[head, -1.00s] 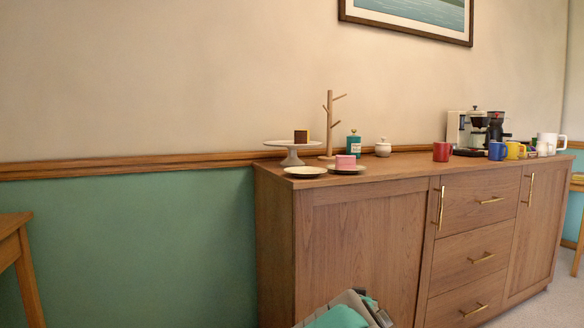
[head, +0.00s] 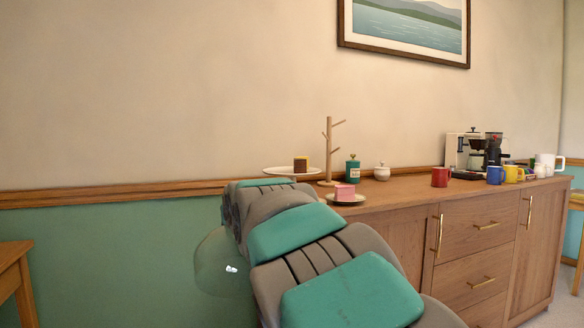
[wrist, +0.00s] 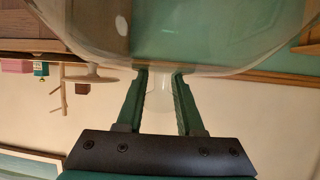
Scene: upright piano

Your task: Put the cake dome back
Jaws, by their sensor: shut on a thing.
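The clear glass cake dome (head: 222,265) hangs in the air left of the sideboard in the head view, partly hidden by my arm. It fills the top of the wrist view (wrist: 190,40), which is upside down. My gripper (wrist: 159,82) is shut on the dome's knob. In the head view my arm hides the gripper. The white cake stand (head: 278,170) bears a brown and yellow cake slice (head: 301,164) and has no cover. My arm hides the stand's foot. The stand also shows in the wrist view (wrist: 98,77), apart from the dome.
On the wooden sideboard (head: 400,222) stand a wooden mug tree (head: 329,150), green canister (head: 352,170), white sugar pot (head: 381,172) and pink cake (head: 344,192) on a plate. A red mug (head: 440,177) and coffee maker (head: 483,153) are farther right. A wooden table (head: 12,270) is at left.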

